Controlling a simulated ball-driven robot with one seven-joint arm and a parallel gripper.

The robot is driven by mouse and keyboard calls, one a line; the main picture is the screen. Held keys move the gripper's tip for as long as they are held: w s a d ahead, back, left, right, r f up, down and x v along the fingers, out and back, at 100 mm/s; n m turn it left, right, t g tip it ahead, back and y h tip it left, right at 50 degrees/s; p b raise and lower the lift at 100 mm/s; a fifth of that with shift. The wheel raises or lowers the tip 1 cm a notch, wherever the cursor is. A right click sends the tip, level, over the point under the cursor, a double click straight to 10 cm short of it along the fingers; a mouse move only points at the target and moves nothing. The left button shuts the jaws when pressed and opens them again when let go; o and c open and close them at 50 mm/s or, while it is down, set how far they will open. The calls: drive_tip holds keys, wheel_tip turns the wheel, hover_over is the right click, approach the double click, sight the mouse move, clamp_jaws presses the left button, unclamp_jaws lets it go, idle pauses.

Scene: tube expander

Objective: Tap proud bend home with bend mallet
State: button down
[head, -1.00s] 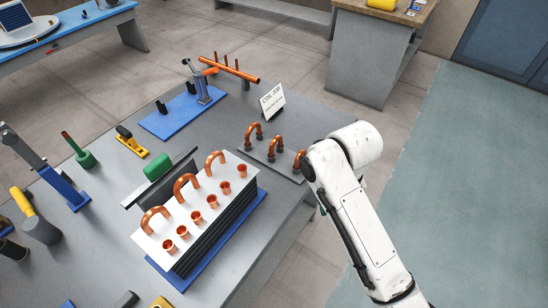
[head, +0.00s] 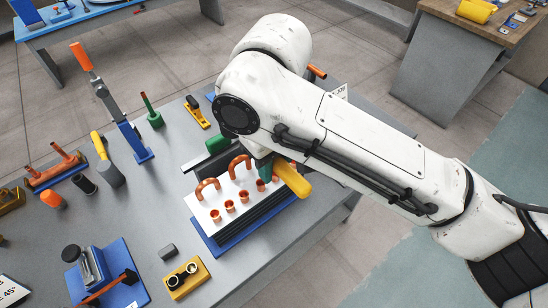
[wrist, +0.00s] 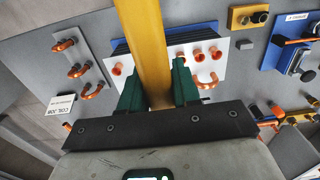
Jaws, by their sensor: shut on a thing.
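The coil block is a finned stack with a white end plate (head: 206,220) on a blue base. Copper bends (head: 207,188) arch over it, with a row of open copper sockets along the plate. I cannot tell which bend is proud; my arm hides part of the far end. My gripper, with green fingers (wrist: 160,92), is shut on a thick yellow bar, which I take for the bend mallet (wrist: 140,40). The mallet also shows in the head view (head: 292,179), over the right end of the plate. Contact with a bend cannot be seen.
A grey tool with a yellow grip (head: 104,160), a green-based tool (head: 154,114) and an orange-handled lever (head: 90,75) stand left and behind. In the wrist view a grey plate (wrist: 66,68) holds several copper bends.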

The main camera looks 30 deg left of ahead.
drive_tip(key=shift+d, duration=0.1)
idle(0.3)
drive_tip(key=shift+f+b, duration=1.3)
drive_tip(key=shift+f, duration=2.2)
drive_tip(key=shift+r+p, duration=1.3)
drive_tip(key=shift+r, duration=1.3)
wheel_tip(320, 180, down, 7)
drive_tip(key=shift+r, duration=4.8)
